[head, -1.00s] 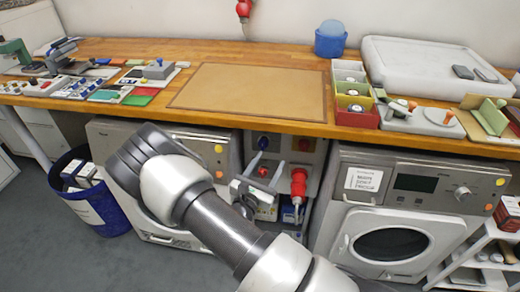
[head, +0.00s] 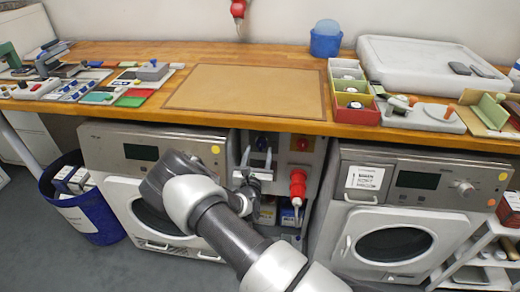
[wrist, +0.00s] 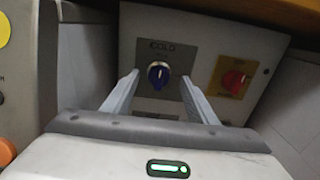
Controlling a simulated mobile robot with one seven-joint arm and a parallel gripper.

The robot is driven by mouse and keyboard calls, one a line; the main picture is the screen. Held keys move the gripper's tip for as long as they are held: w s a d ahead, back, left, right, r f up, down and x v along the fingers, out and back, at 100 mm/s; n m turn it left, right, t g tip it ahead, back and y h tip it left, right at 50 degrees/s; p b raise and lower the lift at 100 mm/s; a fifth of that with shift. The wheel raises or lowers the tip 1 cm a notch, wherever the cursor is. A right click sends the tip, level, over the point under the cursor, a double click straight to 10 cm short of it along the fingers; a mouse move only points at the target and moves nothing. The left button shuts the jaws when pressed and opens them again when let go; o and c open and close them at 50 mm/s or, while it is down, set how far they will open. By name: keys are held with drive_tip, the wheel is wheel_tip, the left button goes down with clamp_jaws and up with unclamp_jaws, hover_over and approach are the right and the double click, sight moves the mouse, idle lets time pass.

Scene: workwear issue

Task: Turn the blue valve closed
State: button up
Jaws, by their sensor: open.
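The blue valve (wrist: 158,74) is a round knob with a pale bar across it, on a grey panel (wrist: 198,48) marked COLD. In the wrist view it lies between the two fingers of my gripper (wrist: 158,88), beyond their tips, with no contact visible. My gripper is open and empty. In the head view my gripper (head: 258,160) is raised before the panel, with the blue valve (head: 261,143) just above and behind the fingers. The valve's exact turn angle is hard to read.
A red knob on a yellow plate (wrist: 233,82) sits right of the valve. A red plug (head: 298,185) hangs at the panel's right. Washing machines (head: 400,215) flank the panel, and the wooden worktop edge (head: 240,122) overhangs it. A blue bin (head: 90,215) stands at left.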

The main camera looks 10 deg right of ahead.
sight(260, 145)
drive_tip(key=shift+b+x, duration=0.3)
drive_tip(key=shift+x, duration=1.8)
drive_tip(key=c, duration=1.1)
drive_tip(key=shift+o, duration=0.2)
